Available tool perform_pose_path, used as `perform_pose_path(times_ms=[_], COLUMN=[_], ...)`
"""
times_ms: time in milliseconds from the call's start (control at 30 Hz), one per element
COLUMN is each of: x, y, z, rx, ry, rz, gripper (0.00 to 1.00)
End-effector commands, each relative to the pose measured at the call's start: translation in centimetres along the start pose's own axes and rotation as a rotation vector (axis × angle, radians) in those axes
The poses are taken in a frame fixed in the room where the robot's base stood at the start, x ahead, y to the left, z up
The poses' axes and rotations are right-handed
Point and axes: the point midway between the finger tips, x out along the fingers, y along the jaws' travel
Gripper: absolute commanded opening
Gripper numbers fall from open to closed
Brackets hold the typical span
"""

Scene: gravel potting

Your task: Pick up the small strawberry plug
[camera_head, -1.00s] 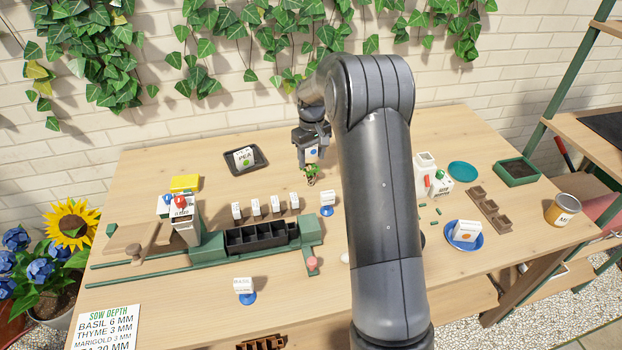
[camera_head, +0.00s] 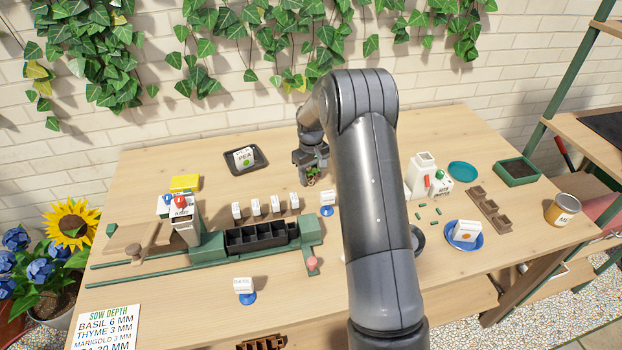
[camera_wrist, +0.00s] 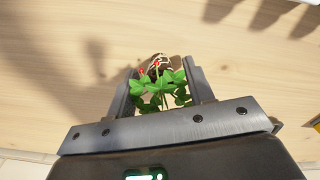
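The small strawberry plug (camera_wrist: 165,65) is a little green-leaved plant with red berries and a brown root block. It stands on the table behind the dark cell tray, and shows small in the head view (camera_head: 312,173). My gripper (camera_head: 311,182) is lowered around it. In the wrist view, my gripper (camera_wrist: 160,72) has one finger on each side of the plug, with the leaves between them. The fingers are apart and I see no clear grip on the plug. The exact finger contact is hard to tell.
A dark tray with a PEA packet (camera_head: 244,158) lies back left. The black cell tray (camera_head: 262,238) with several white labels is front left. Bare wood surrounds the plug.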

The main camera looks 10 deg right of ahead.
Motion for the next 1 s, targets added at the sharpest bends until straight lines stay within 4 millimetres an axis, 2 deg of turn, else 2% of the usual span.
perform_pose_path(times_ms=[67, 500, 767, 1000], x=[0.0, -0.1, -0.2, -2.2], y=[0.0, 0.0, 0.0, 0.0], z=[0.0, 0.0, 0.0, -0.1], rx=[0.000, 0.000, 0.000, 0.000], ry=[0.000, 0.000, 0.001, 0.003], rz=[0.000, 0.000, 0.000, 0.001], gripper=[0.41, 0.06, 0.06, 0.06])
